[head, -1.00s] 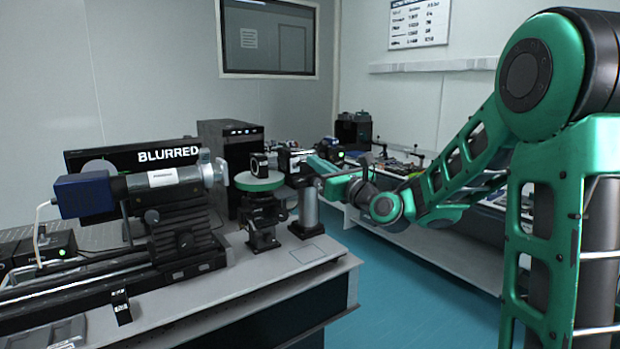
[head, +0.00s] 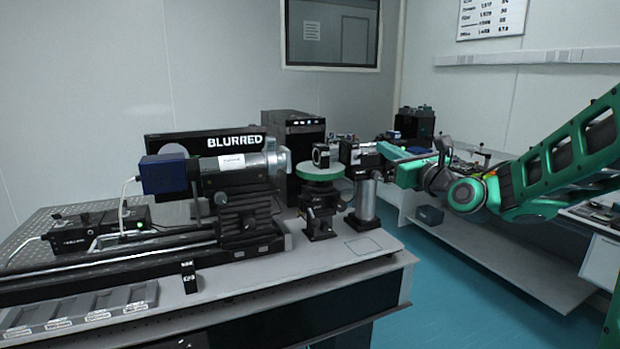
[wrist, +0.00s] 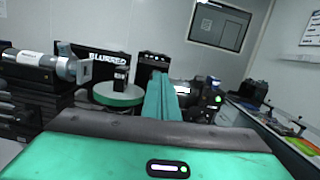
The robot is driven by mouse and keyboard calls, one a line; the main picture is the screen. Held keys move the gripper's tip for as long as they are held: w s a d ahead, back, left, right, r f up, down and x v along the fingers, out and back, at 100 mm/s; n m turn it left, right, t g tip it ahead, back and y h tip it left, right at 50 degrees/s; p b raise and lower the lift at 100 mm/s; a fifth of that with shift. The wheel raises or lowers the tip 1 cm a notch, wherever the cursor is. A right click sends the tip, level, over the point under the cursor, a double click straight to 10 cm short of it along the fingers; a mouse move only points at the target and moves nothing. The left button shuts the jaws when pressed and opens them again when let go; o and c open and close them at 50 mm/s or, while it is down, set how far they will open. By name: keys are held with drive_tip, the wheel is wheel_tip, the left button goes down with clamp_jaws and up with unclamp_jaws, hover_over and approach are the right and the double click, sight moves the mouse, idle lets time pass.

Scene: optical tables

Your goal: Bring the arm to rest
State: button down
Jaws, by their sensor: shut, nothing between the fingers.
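My green arm reaches in from the right in the head view, and my gripper (head: 384,149) points left at its end. In the wrist view the two green fingers (wrist: 159,98) lie together with nothing between them, so my gripper is shut and empty. It is to the right of the round green-rimmed stage (head: 320,174), which carries a small black ring-shaped mount (head: 321,156). The gripper looks apart from the stage; its exact gap to the silver post (head: 366,205) below it cannot be told.
The near optical table (head: 350,262) holds a large barrel instrument (head: 240,168), a "BLURRED" screen (head: 235,141) and a labelled tray (head: 80,308). A black computer tower (head: 291,135) stands behind. A side bench (head: 500,252) runs along the right; blue floor (head: 440,270) lies between.

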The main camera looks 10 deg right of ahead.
drive_tip(key=s+d+f+n+g+h, duration=0.2)
drive_tip(key=s+d+f+n+g, duration=0.25)
drive_tip(key=s+f+n, duration=0.4)
drive_tip(key=s+d+f+n+g+h, duration=0.3)
drive_tip(key=s+d+f+n+g, duration=0.15)
drive_tip(key=s+f+n, duration=0.4)
drive_tip(key=s+d+f+n+g, duration=0.1)
drive_tip(key=s+f+n+g, duration=0.2)
drive_tip(key=s, duration=0.6)
drive_tip(key=s+d+f+n+g, duration=0.1)
drive_tip(key=s+f+n+g, duration=0.1)
drive_tip(key=s, duration=0.7)
drive_tip(key=s+d+f+n+g, duration=0.1)
drive_tip(key=s+f+n+g, duration=0.2)
drive_tip(key=s, duration=0.5)
drive_tip(key=shift+s+d+f+n+g+h, duration=0.35)
drive_tip(key=shift+f+g, duration=0.2)
drive_tip(key=shift+g, duration=0.55)
drive_tip(key=shift+w+f, duration=0.25)
drive_tip(key=shift+w, duration=0.35)
